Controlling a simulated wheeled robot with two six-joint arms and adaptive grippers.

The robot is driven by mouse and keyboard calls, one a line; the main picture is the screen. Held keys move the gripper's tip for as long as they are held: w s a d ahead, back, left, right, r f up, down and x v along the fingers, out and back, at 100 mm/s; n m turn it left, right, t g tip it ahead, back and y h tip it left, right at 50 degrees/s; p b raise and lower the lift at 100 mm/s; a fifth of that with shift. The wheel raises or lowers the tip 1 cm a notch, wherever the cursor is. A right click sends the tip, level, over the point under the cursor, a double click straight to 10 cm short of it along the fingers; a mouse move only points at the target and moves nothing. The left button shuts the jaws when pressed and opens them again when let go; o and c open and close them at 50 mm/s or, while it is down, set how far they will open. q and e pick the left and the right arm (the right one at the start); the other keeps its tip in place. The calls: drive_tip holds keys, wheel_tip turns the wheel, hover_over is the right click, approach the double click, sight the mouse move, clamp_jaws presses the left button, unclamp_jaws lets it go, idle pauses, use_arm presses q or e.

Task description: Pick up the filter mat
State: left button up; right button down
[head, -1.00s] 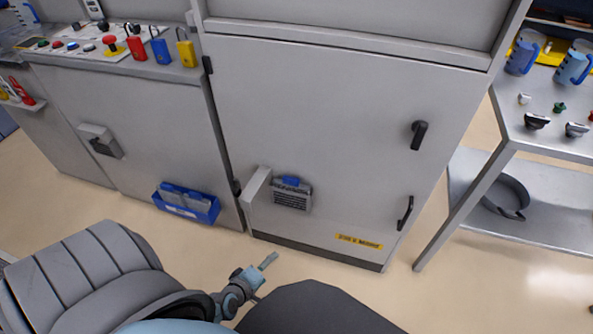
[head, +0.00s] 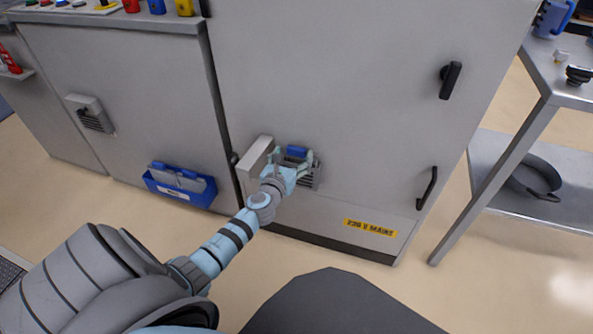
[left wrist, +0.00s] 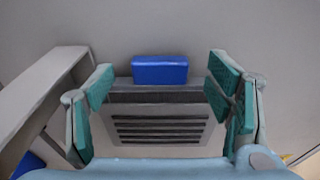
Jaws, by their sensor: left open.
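A dark grey slab that looks like the filter mat (left wrist: 160,96) sits at the top of a louvred vent (left wrist: 160,128) low on the cabinet door. A blue tab (left wrist: 160,70) stands above it; the tab also shows in the head view (head: 296,152). My left gripper (head: 292,163) is open and empty in front of the vent. In the left wrist view its two teal fingers (left wrist: 160,87) are apart, one on each side of the slab and tab, not closed on them. My right gripper is not in view.
An open vent cover (head: 255,160) sticks out just left of the gripper. A blue bin (head: 180,191) with grey mats hangs further left. A door handle (head: 428,188) and a yellow label (head: 371,227) are to the right. A metal table (head: 497,155) stands at far right.

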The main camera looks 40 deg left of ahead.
use_arm(q)
drive_tip(key=shift+x, duration=0.9)
drive_tip(key=c, duration=1.4)
drive_tip(key=shift+r, duration=0.1)
drive_tip(key=shift+c, duration=0.2)
